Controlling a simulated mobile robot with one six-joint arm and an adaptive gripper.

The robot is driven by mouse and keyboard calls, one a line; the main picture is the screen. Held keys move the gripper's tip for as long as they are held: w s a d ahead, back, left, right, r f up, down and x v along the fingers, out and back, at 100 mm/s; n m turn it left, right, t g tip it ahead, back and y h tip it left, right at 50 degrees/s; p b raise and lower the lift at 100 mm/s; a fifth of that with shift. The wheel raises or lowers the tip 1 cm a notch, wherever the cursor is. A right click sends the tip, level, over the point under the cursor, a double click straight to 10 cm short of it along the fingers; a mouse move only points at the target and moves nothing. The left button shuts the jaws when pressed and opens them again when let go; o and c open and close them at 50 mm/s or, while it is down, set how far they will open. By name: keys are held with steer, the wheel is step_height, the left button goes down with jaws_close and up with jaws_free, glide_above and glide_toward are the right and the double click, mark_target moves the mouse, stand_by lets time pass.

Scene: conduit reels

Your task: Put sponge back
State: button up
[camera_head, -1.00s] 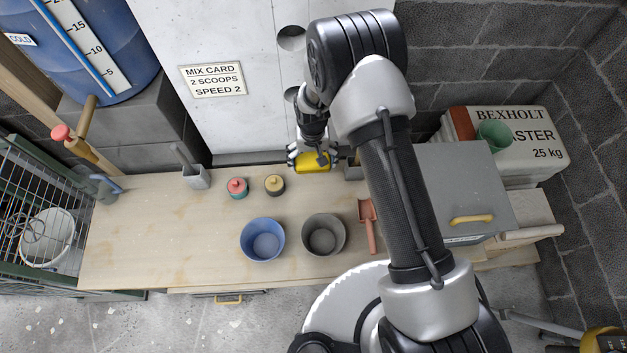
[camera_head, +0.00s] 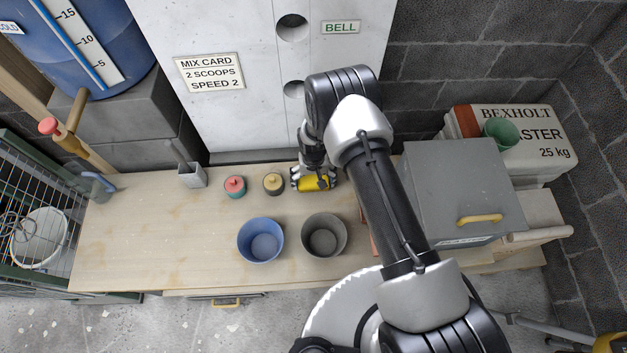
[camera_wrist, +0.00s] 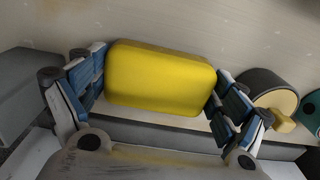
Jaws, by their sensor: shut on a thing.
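The yellow sponge (camera_head: 316,184) is held between the fingers of my gripper (camera_head: 314,178), near the back edge of the wooden bench (camera_head: 150,235). In the wrist view the sponge (camera_wrist: 160,77) fills the space between the two blue-padded fingers of my gripper (camera_wrist: 162,90), which press on its two short ends. Whether its underside touches the bench I cannot tell.
A blue bucket (camera_head: 260,240) and a dark grey bucket (camera_head: 324,235) stand in front. The bench's left part is mostly clear.

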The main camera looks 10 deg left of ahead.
mark_target(314, 179)
steer(key=shift+r, duration=0.1)
steer(key=shift+f, duration=0.2)
steer(key=o, duration=0.9)
steer(key=shift+c, duration=0.2)
steer(key=shift+r, duration=0.15)
step_height(314, 179, up, 12)
steer(key=p, duration=0.3)
steer(key=shift+r, duration=0.1)
